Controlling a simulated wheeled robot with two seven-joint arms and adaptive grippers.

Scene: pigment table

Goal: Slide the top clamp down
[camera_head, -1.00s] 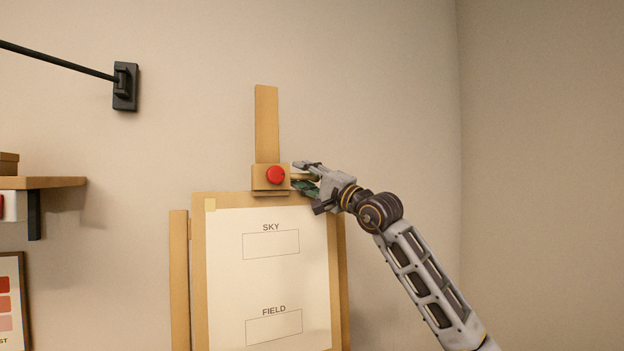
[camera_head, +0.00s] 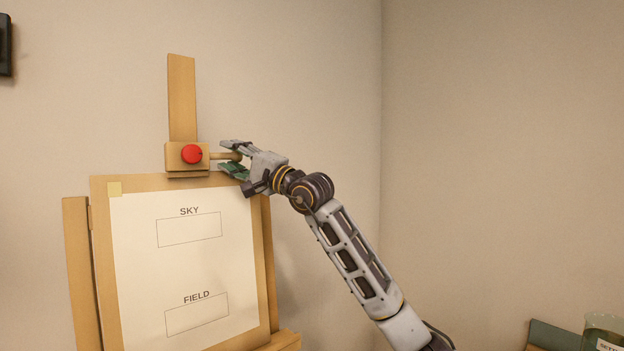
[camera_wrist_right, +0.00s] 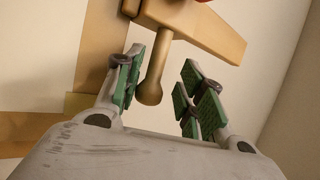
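The top clamp (camera_head: 175,160) is a wooden block with a red knob (camera_head: 192,154) on its front. It sits on the upright wooden mast (camera_head: 182,100) at the top edge of the drawing board (camera_head: 100,250). A round-ended wooden peg (camera_head: 222,156) sticks out from its right side. My right gripper (camera_head: 234,158) is open around the peg's end, one finger above and one below. In the right wrist view the peg (camera_wrist_right: 153,75) lies between the green-padded fingers (camera_wrist_right: 160,88), with a gap visible on each side, nearer the left finger. My left gripper is not in view.
A white sheet (camera_head: 185,275) marked SKY and FIELD is on the board. A jar (camera_head: 604,330) stands at the lower right corner. The wall (camera_head: 300,80) to the right of the mast is bare.

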